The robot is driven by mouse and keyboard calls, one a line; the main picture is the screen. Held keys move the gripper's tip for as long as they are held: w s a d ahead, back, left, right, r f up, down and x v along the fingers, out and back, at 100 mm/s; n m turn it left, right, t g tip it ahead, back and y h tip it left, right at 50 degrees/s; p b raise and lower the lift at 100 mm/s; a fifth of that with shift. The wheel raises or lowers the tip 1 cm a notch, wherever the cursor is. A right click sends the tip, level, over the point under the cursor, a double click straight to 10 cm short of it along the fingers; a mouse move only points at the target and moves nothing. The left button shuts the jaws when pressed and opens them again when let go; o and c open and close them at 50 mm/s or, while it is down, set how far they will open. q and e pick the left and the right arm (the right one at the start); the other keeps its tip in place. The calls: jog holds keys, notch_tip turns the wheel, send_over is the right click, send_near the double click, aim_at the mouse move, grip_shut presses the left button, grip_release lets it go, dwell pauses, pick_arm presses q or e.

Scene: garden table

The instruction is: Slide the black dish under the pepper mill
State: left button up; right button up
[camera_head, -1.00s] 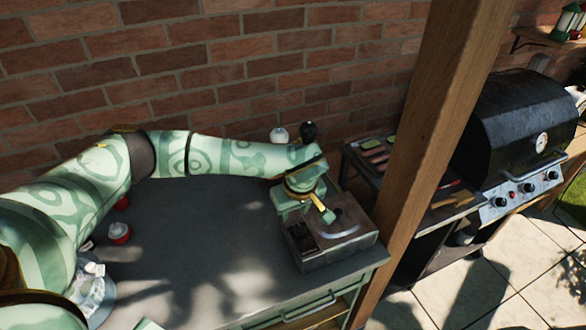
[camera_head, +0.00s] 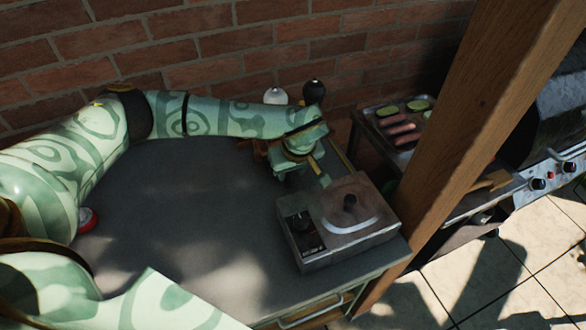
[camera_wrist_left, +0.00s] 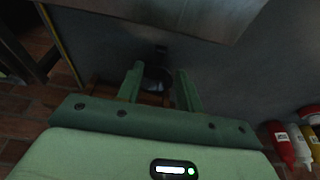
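The black round top of what looks like the pepper mill (camera_head: 314,92) shows behind my left forearm in the head view; its lower part is hidden. My left gripper (camera_head: 305,178) points down at the back of the grey table, just behind a grey metal box. In the left wrist view the fingers of my left gripper (camera_wrist_left: 160,85) are apart, with a small dark object (camera_wrist_left: 155,77) beyond or between them; I cannot tell whether that is the black dish. I cannot make out the dish elsewhere. My right gripper is out of view.
The grey metal box (camera_head: 318,255) with a black knob stands at the table's right edge. A white round-topped object (camera_head: 275,95) stands left of the mill. A wooden post (camera_head: 460,130) rises at the right. Bottles (camera_wrist_left: 300,142) show in the wrist view. The table's middle is clear.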

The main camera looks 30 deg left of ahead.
aim_at(289, 182)
pick_arm(q)
jog(key=b+x, duration=0.3)
jog(key=x, duration=0.1)
jog(key=shift+s, duration=0.1)
jog(key=shift+b+x, duration=0.8)
jog(key=shift+x, duration=1)
grip_shut()
jog(key=shift+w+d+b, duration=0.8)
jog(key=shift+w+d, duration=0.85)
jog(key=shift+w, duration=0.3)
jog(key=shift+w+d+b, duration=1.05)
jog(key=shift+w+d, duration=0.5)
jog(key=shift+w, duration=0.15)
